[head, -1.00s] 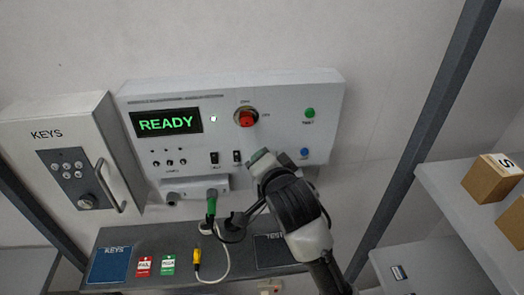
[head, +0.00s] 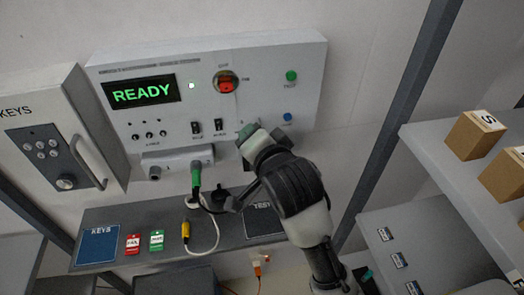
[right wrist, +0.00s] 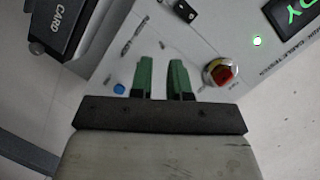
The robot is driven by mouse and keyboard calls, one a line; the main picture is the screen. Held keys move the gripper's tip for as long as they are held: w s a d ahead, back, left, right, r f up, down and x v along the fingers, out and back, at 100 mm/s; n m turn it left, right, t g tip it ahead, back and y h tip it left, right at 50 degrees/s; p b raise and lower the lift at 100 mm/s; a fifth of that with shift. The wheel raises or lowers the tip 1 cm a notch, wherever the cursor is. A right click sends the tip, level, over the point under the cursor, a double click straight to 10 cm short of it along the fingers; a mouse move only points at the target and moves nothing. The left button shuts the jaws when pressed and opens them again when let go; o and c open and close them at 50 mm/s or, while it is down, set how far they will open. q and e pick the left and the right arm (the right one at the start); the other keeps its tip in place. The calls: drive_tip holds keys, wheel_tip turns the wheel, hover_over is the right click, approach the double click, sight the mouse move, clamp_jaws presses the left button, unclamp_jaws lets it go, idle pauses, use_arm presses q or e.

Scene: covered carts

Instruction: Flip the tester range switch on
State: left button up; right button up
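The white tester panel (head: 290,60) on the wall shows READY on its screen (head: 141,92). It carries a red rotary knob (head: 226,86) and small black switches (head: 195,127), (head: 218,125). Their labels are too small to read, so I cannot tell which is the range switch. My right gripper (head: 248,135) is in front of the panel's lower right part and hides some of it. In the right wrist view its green fingers (right wrist: 162,78) are apart with nothing between them, left of the red knob (right wrist: 222,73). A black switch (right wrist: 185,11) is beyond the fingertips.
A green button (head: 291,76) and blue button (head: 287,117) are on the panel's right. A KEYS box (head: 60,140) hangs left; a shelf (head: 440,150) with boxes (head: 475,135) stands right. A narrow ledge (head: 165,215) holds tags.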

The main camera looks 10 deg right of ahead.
drive_tip(key=b+v, duration=0.1)
drive_tip(key=v, duration=0.5)
drive_tip(key=shift+f, duration=0.1)
